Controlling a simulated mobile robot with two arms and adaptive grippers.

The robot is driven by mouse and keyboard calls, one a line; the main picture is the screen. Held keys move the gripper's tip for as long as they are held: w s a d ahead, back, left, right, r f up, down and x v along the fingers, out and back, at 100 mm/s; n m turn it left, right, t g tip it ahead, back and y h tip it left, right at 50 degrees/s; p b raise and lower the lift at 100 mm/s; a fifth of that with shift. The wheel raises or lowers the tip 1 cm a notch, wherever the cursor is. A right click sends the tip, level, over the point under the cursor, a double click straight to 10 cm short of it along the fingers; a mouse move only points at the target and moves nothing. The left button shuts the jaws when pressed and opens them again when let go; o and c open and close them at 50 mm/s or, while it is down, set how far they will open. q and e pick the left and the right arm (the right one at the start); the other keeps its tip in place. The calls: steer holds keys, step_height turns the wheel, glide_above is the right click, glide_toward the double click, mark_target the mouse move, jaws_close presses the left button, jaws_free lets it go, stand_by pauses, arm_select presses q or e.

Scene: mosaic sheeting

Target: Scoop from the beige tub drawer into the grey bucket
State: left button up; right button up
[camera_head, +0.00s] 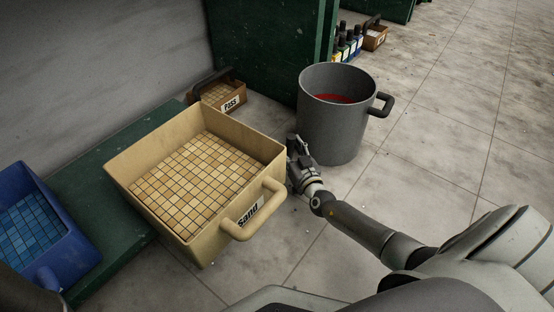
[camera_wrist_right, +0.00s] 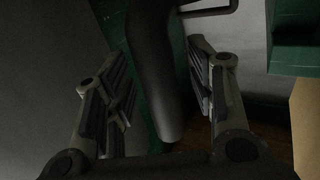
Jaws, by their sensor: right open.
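The beige tub drawer (camera_head: 193,246), labelled "sand", sticks out over the floor and holds several tan square tiles. The grey bucket (camera_head: 330,135) stands upright on the floor to its right, with something red inside and a side handle. My right gripper (camera_head: 296,150) is between the tub's right corner and the bucket's left side. In the right wrist view its fingers (camera_wrist_right: 165,100) are spread. A dark grey rounded bar (camera_wrist_right: 160,75) shows between them; I cannot tell whether they touch it. My left gripper is not in view.
A brown "Pass" box (camera_head: 240,93) with a dark bar (camera_head: 212,76) across it sits behind the tub. A blue tub (camera_head: 75,250) with blue tiles is at left. Bottles (camera_head: 349,45) and another brown box (camera_head: 375,38) stand behind the bucket. Floor at right is clear.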

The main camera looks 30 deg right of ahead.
jaws_close()
steer(key=shift+r, duration=0.1)
stand_by(0.3)
